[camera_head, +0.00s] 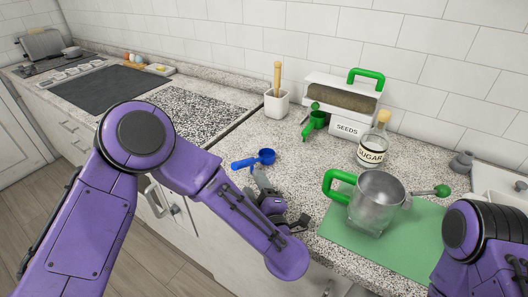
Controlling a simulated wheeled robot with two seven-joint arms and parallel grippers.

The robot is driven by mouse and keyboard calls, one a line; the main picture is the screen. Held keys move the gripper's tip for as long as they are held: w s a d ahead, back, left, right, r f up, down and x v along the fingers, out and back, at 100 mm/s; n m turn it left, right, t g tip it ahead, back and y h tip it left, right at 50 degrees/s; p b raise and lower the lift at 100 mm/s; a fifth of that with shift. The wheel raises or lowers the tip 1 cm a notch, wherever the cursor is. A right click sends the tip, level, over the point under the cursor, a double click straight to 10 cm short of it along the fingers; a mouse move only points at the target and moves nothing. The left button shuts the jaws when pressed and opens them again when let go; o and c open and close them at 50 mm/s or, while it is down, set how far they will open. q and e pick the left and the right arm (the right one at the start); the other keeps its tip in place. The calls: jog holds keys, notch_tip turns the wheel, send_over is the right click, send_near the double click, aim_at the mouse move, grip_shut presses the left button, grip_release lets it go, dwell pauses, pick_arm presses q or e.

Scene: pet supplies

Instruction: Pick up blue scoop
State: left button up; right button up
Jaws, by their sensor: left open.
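The blue scoop (244,163) lies on the speckled counter left of centre, its handle toward the left and its cup toward the right. My left gripper (260,176) is just in front of the scoop, on its near side, and points at it. It is open, and I see nothing held in it. Whether a fingertip touches the scoop I cannot tell. My right arm shows at the lower right edge, but its gripper is not in view.
A clear pitcher with a green handle (375,203) stands on a green mat (415,250) to the right. Counter around the blue scoop is clear.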

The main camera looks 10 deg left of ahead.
aim_at(247, 166)
pick_arm(q)
jog(key=shift+x, duration=0.95)
jog(key=p+x, duration=0.4)
jog(key=x, duration=0.4)
jog(key=shift+w+r, duration=0.1)
jog(key=shift+w, duration=0.35)
jog(key=shift+w+a, duration=0.1)
jog(key=shift+a, duration=0.1)
jog(key=shift+d, duration=0.1)
jog(key=c, duration=0.5)
grip_shut()
pick_arm(e)
jog(key=r, duration=0.2)
jog(key=w+r, duration=0.1)
jog(key=shift+a+r, duration=0.2)
jog(key=shift+r, duration=0.2)
